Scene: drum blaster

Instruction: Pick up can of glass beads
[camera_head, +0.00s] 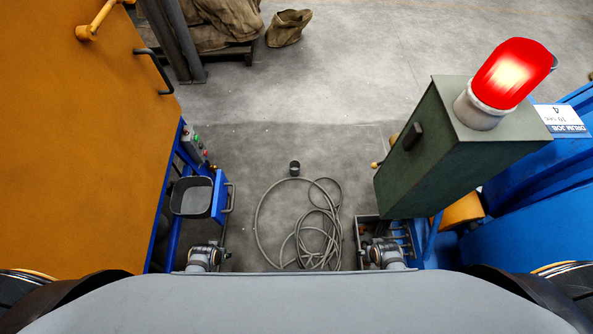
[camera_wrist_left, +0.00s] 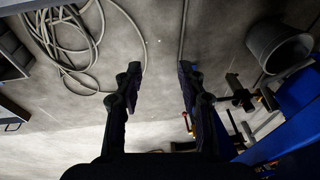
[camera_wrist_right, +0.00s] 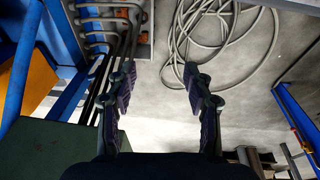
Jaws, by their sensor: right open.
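I cannot make out a can clearly marked as glass beads. A dark grey open container (camera_head: 191,197) sits at the blue bracket on the left; it also shows at the upper right of the left wrist view (camera_wrist_left: 277,46). Its contents cannot be told. My right gripper (camera_wrist_right: 158,72) is open and empty, near a rack of bent metal bars. Neither gripper's fingers are clear in the head view.
A coiled grey hose (camera_head: 318,228) lies on the floor between the machines. An orange cabinet (camera_head: 80,140) stands left. A green box (camera_head: 430,160) with a lit red lamp (camera_head: 510,73) stands right. A rack with hooked bars (camera_wrist_right: 108,30) is near my right gripper. The middle floor is otherwise clear.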

